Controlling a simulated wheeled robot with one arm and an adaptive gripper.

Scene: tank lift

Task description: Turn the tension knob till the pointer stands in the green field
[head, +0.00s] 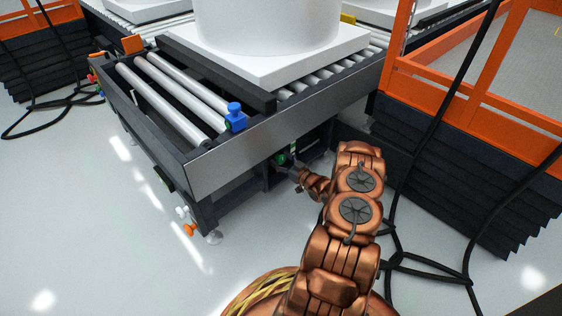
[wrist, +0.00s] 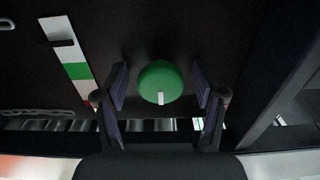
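The tension knob (wrist: 160,80) is round and green with a white mark at its lower edge in the wrist view. It also shows small under the conveyor frame in the head view (head: 282,159). My gripper (wrist: 160,88) is open, with one finger on each side of the knob and a visible gap on both sides. The scale strip (wrist: 77,71) lies left of the knob, with white, green and white fields and a little red at its lower end. A dark bar, seemingly the pointer (wrist: 63,43), crosses the white field above the green one.
The conveyor frame's grey side plate (head: 215,160) overhangs the knob area. Black cables (head: 425,262) lie on the floor at right, beside an orange-railed lift (head: 440,95).

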